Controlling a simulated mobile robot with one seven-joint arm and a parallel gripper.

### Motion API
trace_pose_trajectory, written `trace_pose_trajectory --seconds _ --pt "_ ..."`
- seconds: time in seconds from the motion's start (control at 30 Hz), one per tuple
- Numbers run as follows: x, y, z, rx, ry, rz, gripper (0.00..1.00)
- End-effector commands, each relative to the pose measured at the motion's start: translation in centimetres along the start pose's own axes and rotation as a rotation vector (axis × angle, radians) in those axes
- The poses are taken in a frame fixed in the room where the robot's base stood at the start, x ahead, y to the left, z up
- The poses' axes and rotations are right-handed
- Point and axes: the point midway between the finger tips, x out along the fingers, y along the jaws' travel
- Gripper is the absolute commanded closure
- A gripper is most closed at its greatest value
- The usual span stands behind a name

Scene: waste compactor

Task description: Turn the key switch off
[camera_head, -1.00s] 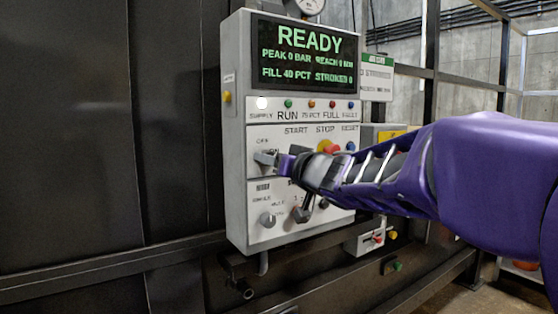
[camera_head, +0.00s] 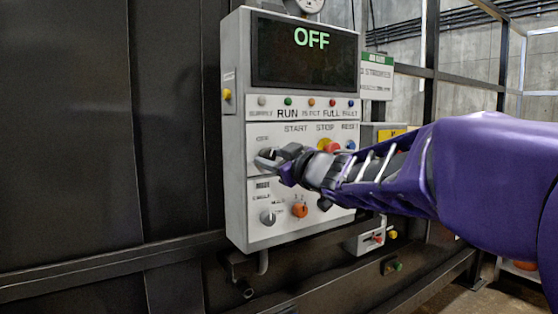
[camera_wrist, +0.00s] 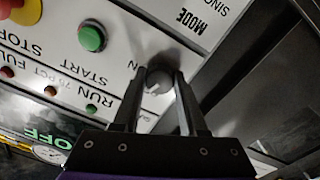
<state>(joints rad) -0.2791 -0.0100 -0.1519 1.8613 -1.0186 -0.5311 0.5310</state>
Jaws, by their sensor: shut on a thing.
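In the head view the key switch (camera_head: 265,155) is at the panel's left side, partly hidden by my gripper (camera_head: 280,158). In the wrist view my gripper (camera_wrist: 160,88) has a finger on each side of the knob and is shut on it. The panel's display (camera_head: 305,52) reads OFF, and its other lines are blank. The supply lamp (camera_head: 262,101) is grey and unlit.
A green start button (camera_wrist: 92,37) and a red stop button (camera_head: 332,147) are near the key switch. The mode knob (camera_head: 267,217) and an orange knob (camera_head: 299,209) sit below. A dark metal wall (camera_head: 70,130) is left of the panel.

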Motion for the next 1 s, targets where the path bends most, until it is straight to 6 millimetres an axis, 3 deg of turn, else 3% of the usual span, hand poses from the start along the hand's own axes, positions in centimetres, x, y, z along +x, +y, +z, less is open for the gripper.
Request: trace_pose_trajectory --seconds 0.5,1.0 --pt "-0.02 0.08 0.03 -0.322 0.009 -0.001 1.0" --pt "-0.01 0.12 -0.05 -0.377 0.01 -0.001 1.0"
